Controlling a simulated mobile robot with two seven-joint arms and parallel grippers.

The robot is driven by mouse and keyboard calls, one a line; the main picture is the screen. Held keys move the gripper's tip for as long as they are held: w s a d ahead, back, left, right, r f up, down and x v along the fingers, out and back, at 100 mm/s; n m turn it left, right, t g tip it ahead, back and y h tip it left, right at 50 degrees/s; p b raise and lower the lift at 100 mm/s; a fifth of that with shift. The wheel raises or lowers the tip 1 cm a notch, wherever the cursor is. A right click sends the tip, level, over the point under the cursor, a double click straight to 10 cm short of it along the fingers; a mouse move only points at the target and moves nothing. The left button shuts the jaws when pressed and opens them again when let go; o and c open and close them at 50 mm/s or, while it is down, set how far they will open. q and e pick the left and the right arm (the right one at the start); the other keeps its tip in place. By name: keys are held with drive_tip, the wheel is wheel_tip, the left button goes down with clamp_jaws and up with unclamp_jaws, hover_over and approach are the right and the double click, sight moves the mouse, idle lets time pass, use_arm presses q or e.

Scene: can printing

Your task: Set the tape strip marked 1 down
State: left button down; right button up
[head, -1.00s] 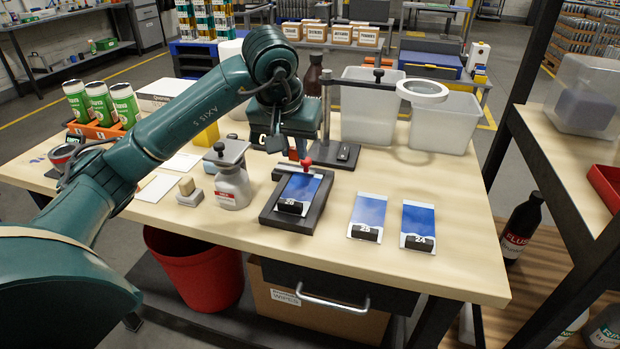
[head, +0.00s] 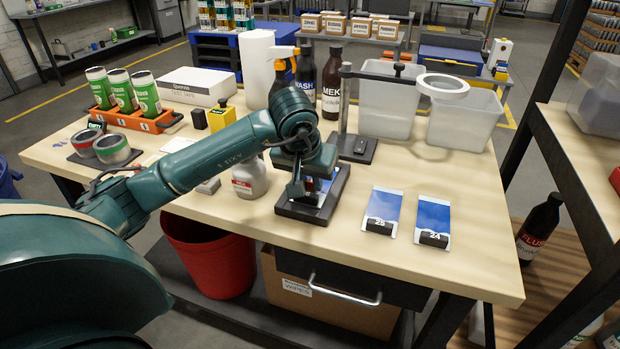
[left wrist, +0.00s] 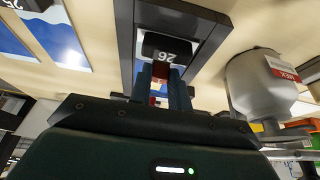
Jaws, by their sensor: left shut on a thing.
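No strip with a readable 1 shows in either view. My left gripper (head: 308,188) is low over the black framed fixture (head: 299,214) on the bench. In the left wrist view its two blue fingers (left wrist: 160,82) are shut on a small red thing (left wrist: 157,88). I cannot tell whether this is the tape strip, nor whether it touches the fixture. Just beyond the fingertips is a black block marked 26 (left wrist: 167,48) on the fixture's panel. In the head view my gripper hides much of the fixture. My right gripper is not in view.
Two blue-and-white panels with black blocks, 25 (head: 384,202) and 24 (head: 432,215), lie to the right. A grey jar (head: 249,180) stands close left of the fixture. A stand with a ring (head: 442,85) rises behind. The bench's right front is clear.

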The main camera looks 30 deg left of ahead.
use_arm(q)
drive_tip(key=shift+f, duration=0.2)
drive_tip(key=c, duration=1.3)
unclamp_jaws()
drive_tip(key=shift+r, duration=0.1)
drive_tip(key=shift+r, duration=0.15)
drive_tip(key=v, duration=1.2)
